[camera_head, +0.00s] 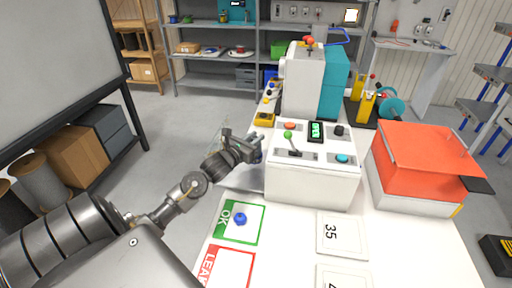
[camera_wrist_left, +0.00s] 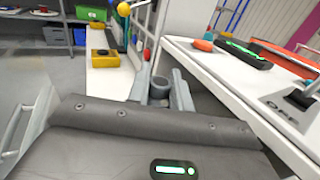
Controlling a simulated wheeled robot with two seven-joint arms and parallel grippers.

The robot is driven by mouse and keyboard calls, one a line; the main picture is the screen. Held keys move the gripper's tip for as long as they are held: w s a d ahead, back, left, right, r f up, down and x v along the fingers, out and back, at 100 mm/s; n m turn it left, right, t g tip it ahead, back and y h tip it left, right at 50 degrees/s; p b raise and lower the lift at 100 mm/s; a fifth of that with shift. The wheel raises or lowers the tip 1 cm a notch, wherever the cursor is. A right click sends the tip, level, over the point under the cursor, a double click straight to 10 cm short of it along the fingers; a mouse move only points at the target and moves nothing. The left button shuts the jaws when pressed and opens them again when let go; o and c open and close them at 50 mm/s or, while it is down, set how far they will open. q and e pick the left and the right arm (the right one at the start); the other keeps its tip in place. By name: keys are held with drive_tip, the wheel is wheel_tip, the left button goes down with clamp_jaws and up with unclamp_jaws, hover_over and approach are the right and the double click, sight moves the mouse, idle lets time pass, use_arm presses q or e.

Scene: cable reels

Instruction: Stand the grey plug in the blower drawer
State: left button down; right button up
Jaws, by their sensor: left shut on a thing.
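My left gripper (camera_head: 259,148) is beside the left side of the white control box (camera_head: 310,184), above the table's left edge. In the left wrist view its fingers (camera_wrist_left: 161,92) are shut on a small grey cylindrical piece, the grey plug (camera_wrist_left: 159,86), with a round top. The plug is hard to make out in the head view. The control box has a green-knobbed lever, an orange button, a blue button and a green-lit display on top. I cannot make out an open drawer in either view. My right gripper is not in view.
A blue piece (camera_head: 240,219) lies on the green OK card (camera_head: 251,235). A red-bordered card (camera_head: 230,268) and numbered white plates (camera_head: 342,235) lie on the white table. An orange-topped box (camera_head: 421,160) stands right. A white and teal machine (camera_head: 304,82) stands behind.

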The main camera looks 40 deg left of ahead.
use_arm(q)
wheel_tip(320, 180, down, 2)
drive_tip(key=shift+f, duration=0.75)
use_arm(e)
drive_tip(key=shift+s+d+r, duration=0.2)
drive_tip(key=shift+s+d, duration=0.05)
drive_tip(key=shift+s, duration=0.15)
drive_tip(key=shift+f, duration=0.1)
use_arm(q)
drive_tip(key=c, duration=1.7)
unclamp_jaws()
drive_tip(key=shift+f, duration=0.2)
drive_tip(key=o, duration=0.4)
drive_tip(key=shift+o, duration=0.2)
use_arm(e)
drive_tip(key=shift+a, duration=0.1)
use_arm(q)
drive_tip(key=shift+r, duration=0.1)
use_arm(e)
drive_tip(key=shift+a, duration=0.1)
